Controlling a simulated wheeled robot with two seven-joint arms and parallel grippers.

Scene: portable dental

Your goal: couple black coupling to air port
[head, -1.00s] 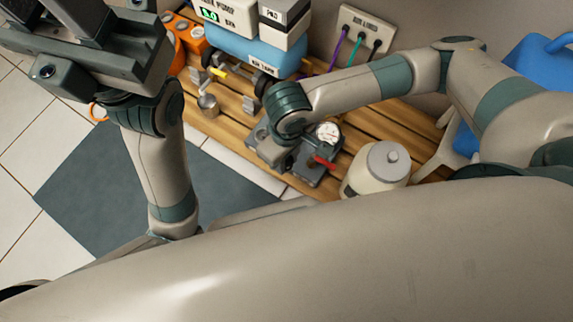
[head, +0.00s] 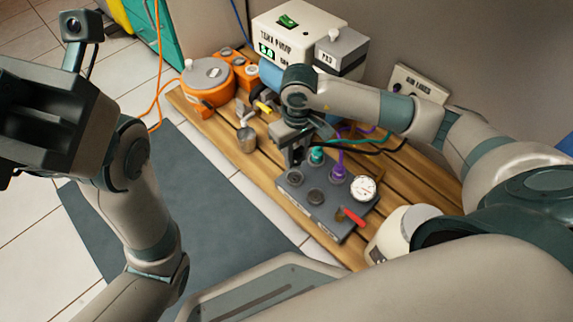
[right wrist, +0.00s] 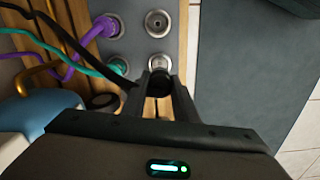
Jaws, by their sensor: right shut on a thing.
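My right gripper (right wrist: 159,100) is shut on the black coupling (right wrist: 159,83), which trails a black hose (right wrist: 82,47) in the right wrist view. The fingers hold it right beside a round metal air port (right wrist: 159,63) on the grey block; I cannot tell whether it is seated. A second bare port (right wrist: 157,22) lies farther up in that view. Purple (right wrist: 106,26) and teal (right wrist: 117,66) couplings sit in neighbouring ports. In the head view the right gripper (head: 294,155) is at the block's far left corner. My left gripper (head: 40,115) is at the left; its jaws are unclear.
The grey block (head: 325,222) lies on a slatted wooden bench and carries a gauge (head: 363,187) and a red lever (head: 353,217). A metal cup (head: 246,140), an orange pot (head: 207,88) and a white pump box (head: 287,33) stand beyond. A white jar (head: 390,235) stands at right.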

